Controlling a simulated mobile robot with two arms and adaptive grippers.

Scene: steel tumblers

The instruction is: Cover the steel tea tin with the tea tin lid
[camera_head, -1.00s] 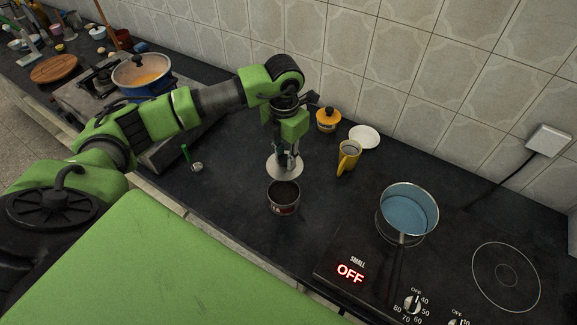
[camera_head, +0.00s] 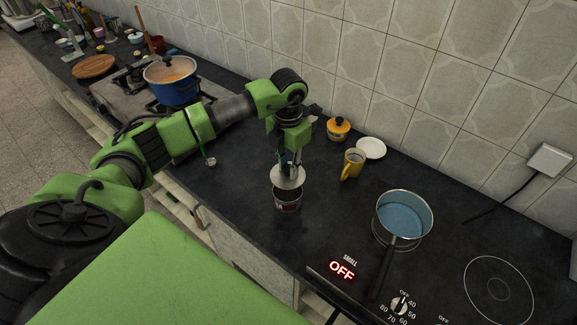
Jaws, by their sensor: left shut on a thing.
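The steel tea tin (camera_head: 287,202) stands upright and open on the dark counter, in the middle of the head view. My left gripper (camera_head: 288,166) points down and is shut on the tea tin lid (camera_head: 287,178), a round pale metal disc. The lid is over the back part of the tin's mouth in the view; the dark inside shows in front of it. I cannot tell whether the lid touches the rim. My right gripper is not in view.
A yellow mug (camera_head: 352,165), a white saucer (camera_head: 371,148) and an orange lidded pot (camera_head: 338,128) stand behind and to the right. A blue-lined saucepan (camera_head: 403,214) sits on the hob to the right. The counter (camera_head: 235,195) left of the tin is clear.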

